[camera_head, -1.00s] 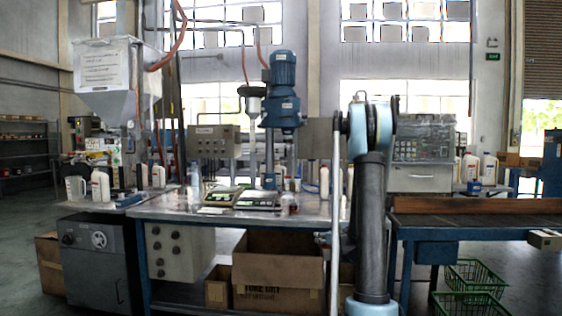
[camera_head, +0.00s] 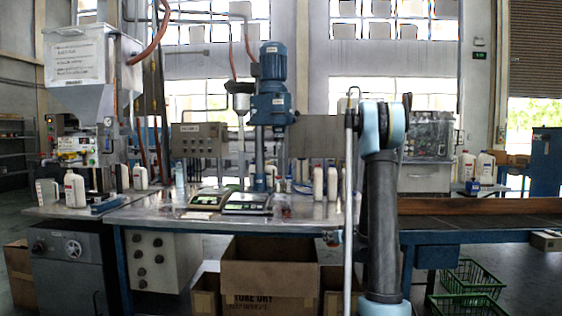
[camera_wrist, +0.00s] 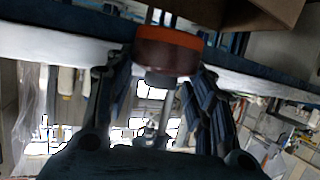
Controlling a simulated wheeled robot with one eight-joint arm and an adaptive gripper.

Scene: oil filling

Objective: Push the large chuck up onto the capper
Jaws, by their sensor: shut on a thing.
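In the wrist view, a dark red-brown round piece with an orange band (camera_wrist: 168,50), which looks like the large chuck, is between the fingertips of my gripper (camera_wrist: 160,70). The fingers are closed in on either side of it, and a short dark grey stub joins its lower side in the picture. A thin metal shaft shows beyond the stub. I cannot tell for certain which part is the capper. In the head view my arm hides the gripper and the chuck.
A metal workbench (camera_head: 150,216) carries scales (camera_head: 246,202), white bottles (camera_head: 75,188) and a blue-motored machine (camera_head: 272,100). A cardboard box (camera_head: 268,275) lies below it. Green baskets (camera_head: 470,278) are on the floor at right, under a conveyor (camera_head: 470,222).

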